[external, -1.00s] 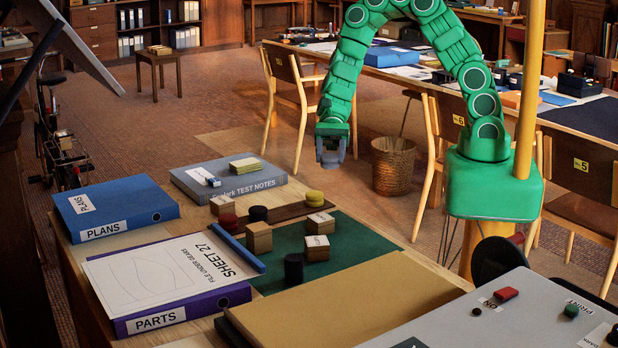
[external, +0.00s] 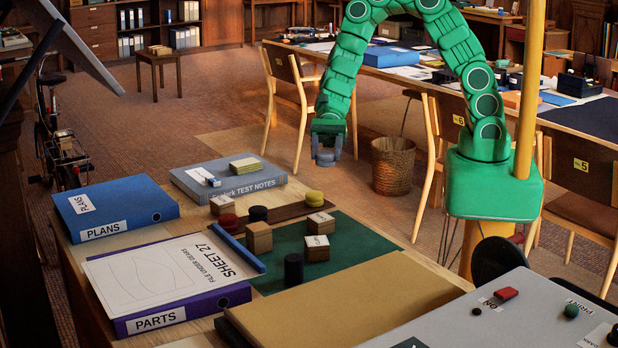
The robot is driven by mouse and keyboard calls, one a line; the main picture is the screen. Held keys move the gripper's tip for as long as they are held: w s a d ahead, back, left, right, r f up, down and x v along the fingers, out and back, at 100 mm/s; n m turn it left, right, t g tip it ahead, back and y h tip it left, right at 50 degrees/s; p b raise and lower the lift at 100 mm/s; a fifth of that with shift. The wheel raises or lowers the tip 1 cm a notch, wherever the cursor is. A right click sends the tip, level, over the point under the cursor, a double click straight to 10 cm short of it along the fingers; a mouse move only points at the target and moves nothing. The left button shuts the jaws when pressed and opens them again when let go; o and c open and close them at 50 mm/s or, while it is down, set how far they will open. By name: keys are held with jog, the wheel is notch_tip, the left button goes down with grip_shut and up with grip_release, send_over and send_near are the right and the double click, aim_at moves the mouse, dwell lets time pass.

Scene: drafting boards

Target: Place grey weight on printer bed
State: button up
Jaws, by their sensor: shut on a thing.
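My gripper (external: 327,146) hangs at the end of the green arm, right of and above the near table. It is shut on the grey weight (external: 325,158), a small round piece low between the jaws, held in the air. The jaws hide part of it. A grey machine panel (external: 470,328) at the lower right carries lettering that reads PRINT, a red button and a green knob. A flat tan surface (external: 345,300) lies left of it. I cannot tell which of these is the printer bed. My gripper is apart from both.
A green mat (external: 350,245) holds wooden blocks (external: 259,237) and a black cylinder (external: 293,268). Binders marked PLANS (external: 115,208), PARTS (external: 170,275) and TEST NOTES (external: 228,180) lie on the table. A wicker basket (external: 392,165) and chairs stand behind.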

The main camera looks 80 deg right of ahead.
jog(key=a+r+t, duration=0.1)
jog(key=a+r, duration=0.1)
jog(key=a, duration=0.7)
jog(key=a+r, duration=0.2)
jog(key=a, duration=0.7)
jog(key=s+a+f+g, duration=0.1)
jog(key=s+a, duration=1.5)
send_over(334, 293)
jog(key=shift+f, duration=6.5)
jog(key=shift+f, duration=0.15)
jog(key=o, duration=1.4)
